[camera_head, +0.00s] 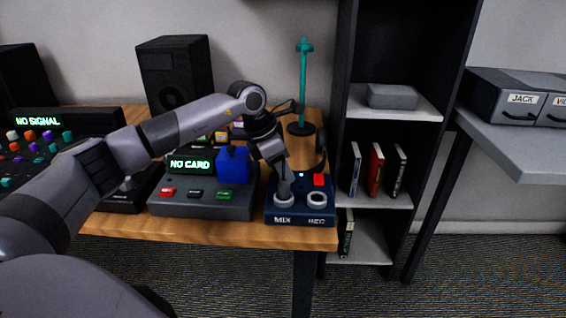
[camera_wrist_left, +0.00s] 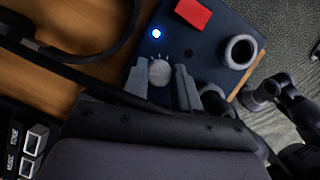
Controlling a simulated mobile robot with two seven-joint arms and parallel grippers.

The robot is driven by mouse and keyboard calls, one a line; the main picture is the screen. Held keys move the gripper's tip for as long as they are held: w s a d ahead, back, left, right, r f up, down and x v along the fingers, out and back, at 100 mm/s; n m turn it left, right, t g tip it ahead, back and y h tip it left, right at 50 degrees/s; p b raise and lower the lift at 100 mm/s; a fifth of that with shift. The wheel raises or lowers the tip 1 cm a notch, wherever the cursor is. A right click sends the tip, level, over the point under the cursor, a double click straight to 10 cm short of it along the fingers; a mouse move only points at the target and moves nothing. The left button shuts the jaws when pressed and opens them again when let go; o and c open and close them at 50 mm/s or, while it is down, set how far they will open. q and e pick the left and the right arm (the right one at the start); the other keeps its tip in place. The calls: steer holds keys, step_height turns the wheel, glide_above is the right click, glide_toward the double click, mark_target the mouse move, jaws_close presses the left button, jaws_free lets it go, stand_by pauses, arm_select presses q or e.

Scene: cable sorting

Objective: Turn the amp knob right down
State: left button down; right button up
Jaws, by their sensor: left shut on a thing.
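The amp is a dark blue box (camera_head: 299,217) marked MIX and REC at the right front of the wooden desk. Its round grey knob (camera_wrist_left: 160,72) shows in the left wrist view, with pale tick marks around its far side. My left gripper (camera_head: 284,188) reaches down onto the box from above. In the left wrist view, its two fingers (camera_wrist_left: 162,80) are on either side of the knob and shut on it.
On the box are a red block (camera_head: 319,180), a blue light (camera_wrist_left: 156,33) and a round socket (camera_head: 317,199). A grey device reading NO CARD (camera_head: 205,204) stands left, close by. A teal stand (camera_head: 303,85) rises behind. A dark shelf (camera_head: 345,110) borders the desk's right.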

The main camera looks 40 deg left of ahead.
arm_select(q)
steer(key=n+y+p, duration=0.1)
steer(key=n, duration=0.2)
steer(key=shift+d+r+t, duration=0.1)
steer(key=shift+d+t, duration=0.05)
steer(key=shift+t, duration=0.15)
steer(key=n+y, duration=0.1)
steer(key=n, duration=0.2)
steer(key=shift+d+n+p, duration=0.1)
steer(key=shift+n+p, duration=0.2)
steer(key=n+y, duration=0.1)
steer(key=n, duration=0.2)
steer(key=shift+d+y, duration=0.1)
steer(key=shift+y, duration=0.2)
steer(key=shift+n+y, duration=0.7)
steer(key=shift+n, duration=1.5)
steer(key=c, duration=0.8)
jaws_free()
steer(key=shift+c, duration=0.2)
